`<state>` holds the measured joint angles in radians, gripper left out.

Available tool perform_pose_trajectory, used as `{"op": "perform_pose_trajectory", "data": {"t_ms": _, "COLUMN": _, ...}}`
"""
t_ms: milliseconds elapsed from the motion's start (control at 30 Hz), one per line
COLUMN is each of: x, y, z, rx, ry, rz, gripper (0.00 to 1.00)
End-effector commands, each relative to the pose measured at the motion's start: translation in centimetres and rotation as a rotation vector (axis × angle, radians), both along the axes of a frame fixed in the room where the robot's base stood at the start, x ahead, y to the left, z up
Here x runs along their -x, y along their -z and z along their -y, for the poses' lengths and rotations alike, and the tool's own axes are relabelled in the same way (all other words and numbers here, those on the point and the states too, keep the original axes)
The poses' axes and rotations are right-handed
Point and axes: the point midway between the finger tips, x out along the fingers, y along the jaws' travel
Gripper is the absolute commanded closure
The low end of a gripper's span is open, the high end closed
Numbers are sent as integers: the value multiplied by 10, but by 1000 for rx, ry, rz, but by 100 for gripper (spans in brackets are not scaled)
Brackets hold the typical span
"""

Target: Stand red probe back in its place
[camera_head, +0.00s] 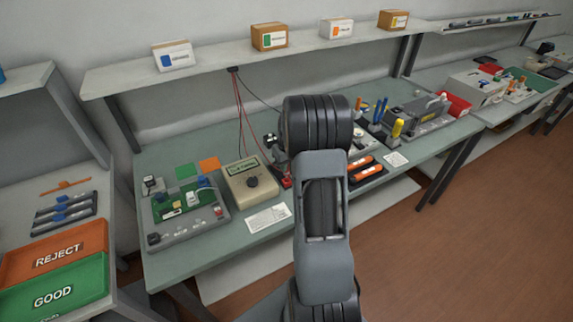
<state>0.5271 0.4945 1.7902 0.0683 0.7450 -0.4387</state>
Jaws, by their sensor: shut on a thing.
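My arm rises through the middle of the view, and its dark wrist joint hides part of the bench behind it. My gripper's fingertips do not show; they are hidden by the arm. Red and black leads (239,110) hang from a small black fitting under the shelf. The red leads run down to a small red item (287,182) beside a beige meter (254,184) with a dial. This item is partly hidden by my arm, and I cannot tell whether it is the red probe or its holder. No probe shows clearly.
A grey fixture with a green circuit board (186,209) sits left of the meter. A white card (267,218) lies in front. Orange-and-black cartridges (364,167) and upright tools (376,115) stand right of my arm. Boxes line the shelf (215,72). REJECT (50,262) and GOOD (90,277) trays lie left.

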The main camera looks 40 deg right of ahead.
Motion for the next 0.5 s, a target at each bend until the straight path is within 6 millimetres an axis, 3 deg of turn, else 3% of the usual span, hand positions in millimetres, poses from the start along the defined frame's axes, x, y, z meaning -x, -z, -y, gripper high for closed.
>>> {"op": "perform_pose_trajectory", "data": {"t_ms": 500, "x": 0, "y": 6, "z": 0, "rx": 0, "ry": 0, "rz": -1, "gripper": 100}}
